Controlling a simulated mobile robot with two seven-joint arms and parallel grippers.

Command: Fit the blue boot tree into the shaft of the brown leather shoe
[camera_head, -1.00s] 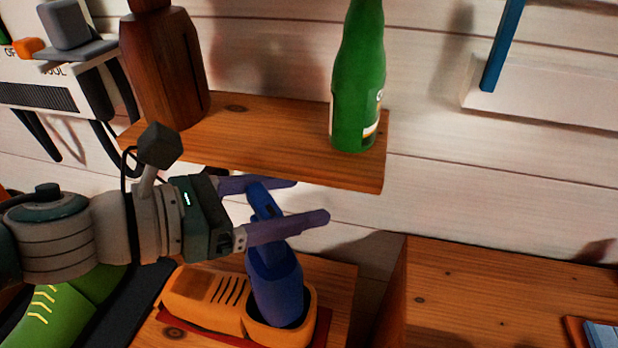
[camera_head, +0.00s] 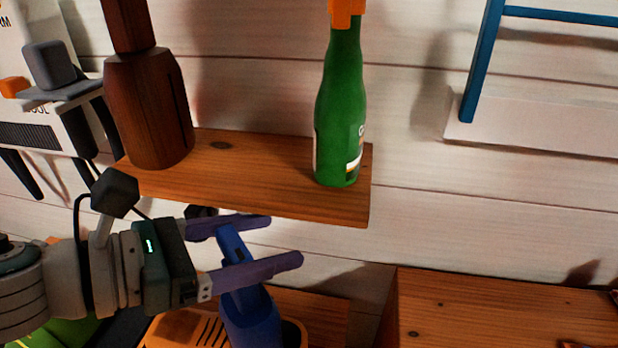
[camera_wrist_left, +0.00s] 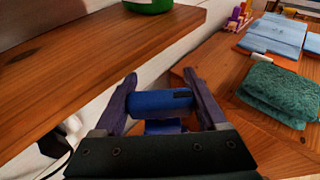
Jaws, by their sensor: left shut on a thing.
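The blue boot tree (camera_head: 252,318) is held near its top in my left gripper (camera_head: 281,240), below the wall shelf. In the left wrist view its blue top (camera_wrist_left: 160,103) lies between the two purple fingers. Its lower part runs down in front of an orange slotted piece (camera_head: 190,328) with a dark opening at its right end. The bottom of the boot tree is cut off by the frame edge, so I cannot tell whether it touches the orange piece. I cannot make out a brown leather shoe. My right gripper does not show.
The wooden wall shelf (camera_head: 270,170) overhangs close above my gripper. It bears a green bottle (camera_head: 338,120) and a brown wooden figure (camera_head: 150,110). A wooden surface (camera_head: 490,310) lies at right. In the left wrist view, a green folded cloth (camera_wrist_left: 275,93) lies at right.

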